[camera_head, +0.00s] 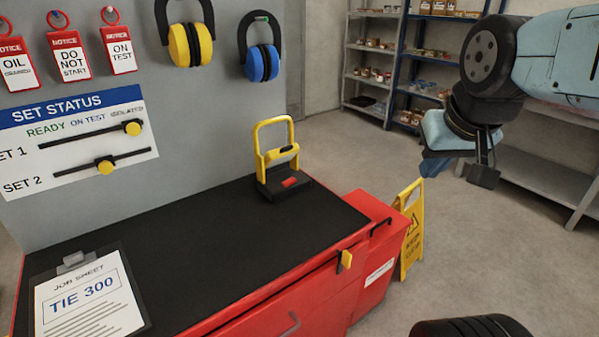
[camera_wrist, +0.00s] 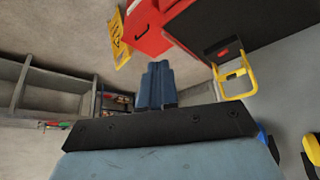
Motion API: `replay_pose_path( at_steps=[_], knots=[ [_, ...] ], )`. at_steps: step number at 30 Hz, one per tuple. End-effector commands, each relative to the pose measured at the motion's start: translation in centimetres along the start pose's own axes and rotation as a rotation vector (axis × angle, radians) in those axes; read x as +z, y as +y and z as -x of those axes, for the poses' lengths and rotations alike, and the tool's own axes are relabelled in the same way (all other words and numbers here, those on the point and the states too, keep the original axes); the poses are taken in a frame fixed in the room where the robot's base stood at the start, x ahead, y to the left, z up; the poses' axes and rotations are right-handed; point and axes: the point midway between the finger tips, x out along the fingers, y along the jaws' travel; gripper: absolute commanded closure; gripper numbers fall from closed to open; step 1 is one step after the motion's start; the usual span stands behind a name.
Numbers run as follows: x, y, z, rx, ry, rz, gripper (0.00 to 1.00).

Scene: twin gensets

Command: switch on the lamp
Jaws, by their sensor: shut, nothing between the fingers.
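The lamp (camera_head: 283,178) stands upright at the back right corner of the black bench top (camera_head: 215,225). It has a yellow frame and a black base, with a red switch (camera_head: 290,182) on the base. Whether it is lit cannot be told. In the wrist view the lamp (camera_wrist: 238,82) is at the upper right, and its red switch (camera_wrist: 222,53) shows small. My gripper (camera_head: 430,170) is in the air to the right of the lamp, well apart from it. In the wrist view its blue fingers (camera_wrist: 155,68) are together and empty.
A red cabinet (camera_head: 385,262) and a yellow warning sign (camera_head: 412,225) stand by the bench's right end. A clipboard (camera_head: 85,300) lies front left. Yellow (camera_head: 190,45) and blue (camera_head: 262,63) ear defenders hang on the panel. Shelves stand behind; the space between lamp and gripper is clear.

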Motion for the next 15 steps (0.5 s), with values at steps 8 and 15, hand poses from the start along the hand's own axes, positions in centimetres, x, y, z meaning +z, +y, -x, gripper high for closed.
replay_pose_path(
  at_steps=[8,15],
  knots=[
    [-4.8,-1.8,-4.0,0.109,0.028,0.112,1.00],
    [-10.1,-5.0,-10.6,0.148,0.071,0.287,1.00]
  ],
)
